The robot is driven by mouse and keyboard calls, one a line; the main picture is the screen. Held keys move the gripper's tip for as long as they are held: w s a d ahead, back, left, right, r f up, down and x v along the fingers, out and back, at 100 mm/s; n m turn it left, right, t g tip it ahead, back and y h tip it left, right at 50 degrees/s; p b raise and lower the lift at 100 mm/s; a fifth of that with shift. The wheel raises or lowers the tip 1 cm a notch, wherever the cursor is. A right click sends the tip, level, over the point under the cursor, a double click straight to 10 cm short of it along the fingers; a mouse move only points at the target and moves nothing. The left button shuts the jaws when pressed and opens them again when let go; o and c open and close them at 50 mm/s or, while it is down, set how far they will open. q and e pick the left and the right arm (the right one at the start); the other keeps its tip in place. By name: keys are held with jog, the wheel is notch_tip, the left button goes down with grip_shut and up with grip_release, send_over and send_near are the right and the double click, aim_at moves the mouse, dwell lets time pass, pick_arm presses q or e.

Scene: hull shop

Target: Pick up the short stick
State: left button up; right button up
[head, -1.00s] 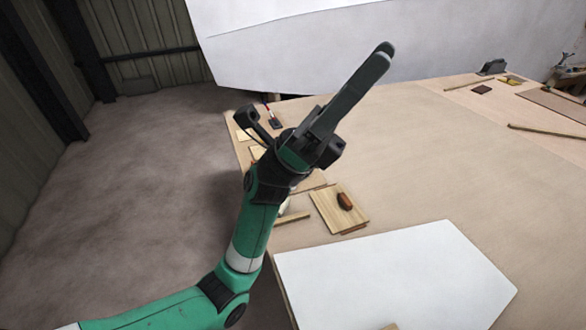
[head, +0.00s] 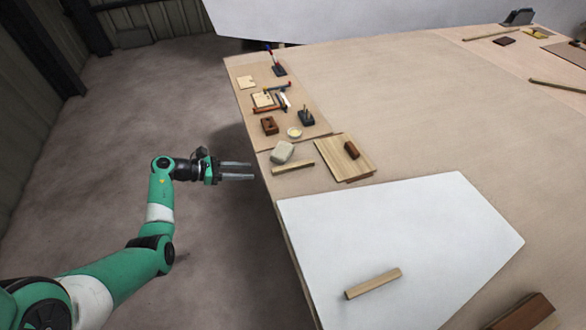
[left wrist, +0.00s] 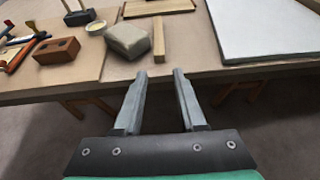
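A short light-wood stick (head: 293,168) lies on the table near its left edge, between a grey block and a wooden board. In the left wrist view the stick (left wrist: 159,40) points away from me, just beyond the fingertips. Another short stick (head: 373,283) lies on the white panel; I cannot tell from its looks which one the task names. My left gripper (head: 253,171) is open and empty, just off the table's left edge, its fingers pointing at the first stick. In the left wrist view the open gripper (left wrist: 161,74) lines up with that stick. My right gripper is not in view.
The grey block (head: 282,152) sits close to the first stick. The wooden board (head: 338,152) carries a small brown block. Several tools lie on a mat (head: 247,98) behind. The white panel (head: 430,225) covers the near table. Longer sticks (head: 557,86) lie at the back right.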

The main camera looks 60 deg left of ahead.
aim_at(272, 170)
pick_arm(q)
jog(key=b+x, duration=0.1)
jog(key=x, duration=0.2)
jog(key=shift+w+d+f, duration=0.1)
jog(key=shift+w, duration=0.25)
jog(key=shift+w+d+f, duration=0.1)
jog(key=shift+w+f, duration=0.1)
jog(key=b+x, duration=0.2)
jog(key=x, duration=0.2)
jog(key=shift+w+r, duration=0.15)
jog(key=shift+w, duration=0.3)
jog(key=shift+s, duration=0.1)
grip_shut()
